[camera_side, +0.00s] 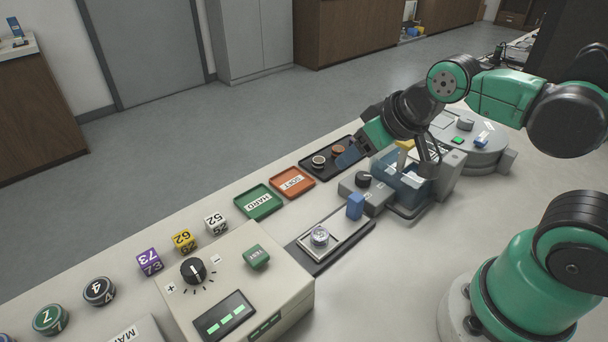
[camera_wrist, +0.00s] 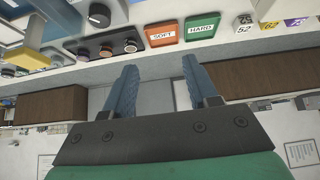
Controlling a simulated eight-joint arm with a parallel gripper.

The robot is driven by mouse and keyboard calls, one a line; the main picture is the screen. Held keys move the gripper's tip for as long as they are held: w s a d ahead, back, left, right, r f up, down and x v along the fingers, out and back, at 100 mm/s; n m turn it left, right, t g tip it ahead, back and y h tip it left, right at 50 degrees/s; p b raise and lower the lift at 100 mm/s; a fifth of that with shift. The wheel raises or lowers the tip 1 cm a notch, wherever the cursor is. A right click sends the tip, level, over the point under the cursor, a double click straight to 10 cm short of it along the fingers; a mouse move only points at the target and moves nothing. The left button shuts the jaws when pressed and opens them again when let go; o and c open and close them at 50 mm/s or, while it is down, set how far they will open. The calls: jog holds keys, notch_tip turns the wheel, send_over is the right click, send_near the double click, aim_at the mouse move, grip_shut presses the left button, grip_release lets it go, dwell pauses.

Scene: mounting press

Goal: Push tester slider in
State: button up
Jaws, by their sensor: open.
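The slider plate (camera_side: 337,246) lies on a dark base strip beside the tester (camera_side: 377,197), a grey block with a dark knob (camera_side: 363,179). A round metal-looking sample (camera_side: 320,236) sits on the plate. A blue block (camera_side: 355,206) stands between the plate and the tester. My gripper (camera_side: 347,158) is behind the tester, near the right end of the black tray, apart from the slider. In the wrist view my gripper (camera_wrist: 160,64) has its blue fingers wide apart with nothing between them. The slider is not clearly seen there.
A black tray (camera_side: 331,173) with round pieces, an orange SOFT tray (camera_side: 292,182) and a green HARD tray (camera_side: 258,200) line the back edge. A control box (camera_side: 285,293) stands left. A clear-sided press (camera_side: 405,188) stands right of the tester. Free table lies in front.

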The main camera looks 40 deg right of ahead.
aim_at(357, 197)
jog(key=shift+c, duration=0.8)
jog(key=shift+w+d+f+g, duration=0.2)
jog(key=shift+f+g, duration=0.35)
jog(key=shift+g, duration=0.45)
jog(key=f+g, duration=0.2)
jog(key=g, duration=0.1)
jog(key=shift+d+f+g, duration=0.3)
jog(key=shift+d+f, duration=0.05)
jog(key=shift+d, duration=0.05)
jog(key=shift+d+f+g, duration=0.15)
jog(key=shift+f+g, duration=0.6)
jog(key=shift+g, duration=0.05)
jog(key=shift+f, duration=2.75)
grip_shut()
